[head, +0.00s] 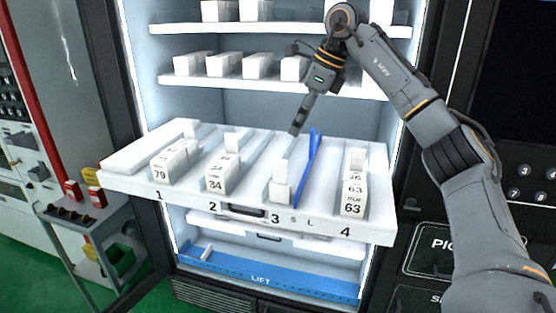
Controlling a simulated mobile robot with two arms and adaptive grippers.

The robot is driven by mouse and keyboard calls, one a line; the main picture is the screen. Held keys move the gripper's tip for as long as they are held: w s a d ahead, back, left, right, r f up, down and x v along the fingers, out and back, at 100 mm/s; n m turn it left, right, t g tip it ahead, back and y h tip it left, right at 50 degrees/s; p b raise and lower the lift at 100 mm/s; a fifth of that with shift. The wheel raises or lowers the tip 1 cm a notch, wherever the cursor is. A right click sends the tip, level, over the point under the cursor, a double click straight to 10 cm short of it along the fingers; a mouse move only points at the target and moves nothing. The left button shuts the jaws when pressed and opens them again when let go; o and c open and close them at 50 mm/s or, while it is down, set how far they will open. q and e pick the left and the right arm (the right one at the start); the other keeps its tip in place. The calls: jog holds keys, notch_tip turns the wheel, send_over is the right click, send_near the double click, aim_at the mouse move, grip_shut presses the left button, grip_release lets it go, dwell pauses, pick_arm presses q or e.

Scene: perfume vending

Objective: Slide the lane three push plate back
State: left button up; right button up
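The pulled-out white shelf (262,214) has lanes numbered 1 to 4 on its front edge. Whether the tips touch the shelf is unclear. My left gripper is out of view.
A thin blue upright strip (311,160) stands between lanes three and four. White boxes fill the fronts of lane one (172,162), lane two (222,176) and lane four (353,190). Stocked shelves (225,82) are above; a blue lift tray (262,280) is below.

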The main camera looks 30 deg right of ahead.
aim_at(280, 161)
jog(key=p+x, duration=0.2)
jog(key=x, duration=1)
grip_shut()
